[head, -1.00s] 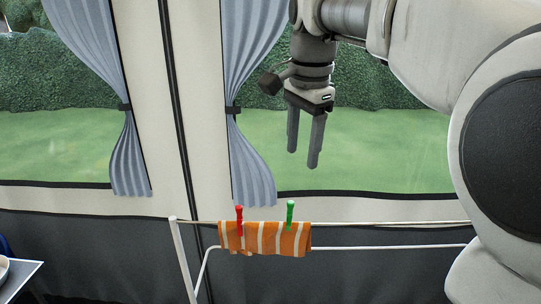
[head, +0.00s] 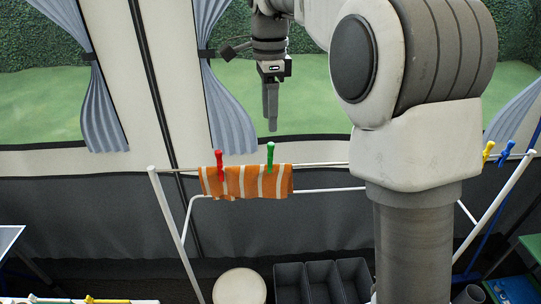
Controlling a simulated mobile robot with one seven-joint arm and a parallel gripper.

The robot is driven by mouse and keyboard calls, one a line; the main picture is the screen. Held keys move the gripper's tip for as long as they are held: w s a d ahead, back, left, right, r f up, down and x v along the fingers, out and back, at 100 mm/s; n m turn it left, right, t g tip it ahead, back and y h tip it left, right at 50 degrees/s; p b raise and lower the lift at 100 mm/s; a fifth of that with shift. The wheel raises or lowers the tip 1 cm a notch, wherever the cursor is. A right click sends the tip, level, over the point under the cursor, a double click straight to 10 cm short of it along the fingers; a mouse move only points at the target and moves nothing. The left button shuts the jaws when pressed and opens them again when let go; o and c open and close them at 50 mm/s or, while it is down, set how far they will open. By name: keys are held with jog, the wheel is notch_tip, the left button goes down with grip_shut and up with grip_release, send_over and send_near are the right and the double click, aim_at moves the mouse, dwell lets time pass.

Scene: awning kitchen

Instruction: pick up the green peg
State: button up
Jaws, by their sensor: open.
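The green peg (head: 270,157) stands upright on the drying rack's rail, clipped over an orange-and-white striped cloth (head: 246,183) toward the cloth's right end. My gripper (head: 271,125) points down and is above the green peg in the head view, with a gap between its fingertips and the peg's top. I see the fingers nearly edge-on, so they overlap in this view. The gripper is open and holds nothing. How far it is from the rail in depth is hard to tell.
A red peg (head: 219,164) is clipped on the same cloth to the left. A yellow peg (head: 488,151) and a blue peg (head: 505,153) sit at the rack's right end. The white rack (head: 169,215) stands before the tent wall. Grey bins (head: 322,283) and a round stool (head: 240,287) are below.

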aim_at(271, 143)
jog(key=f, duration=0.9)
jog(key=shift+s+d, duration=0.15)
jog(key=shift+d, duration=0.05)
jog(key=shift+c, duration=0.3)
grip_shut()
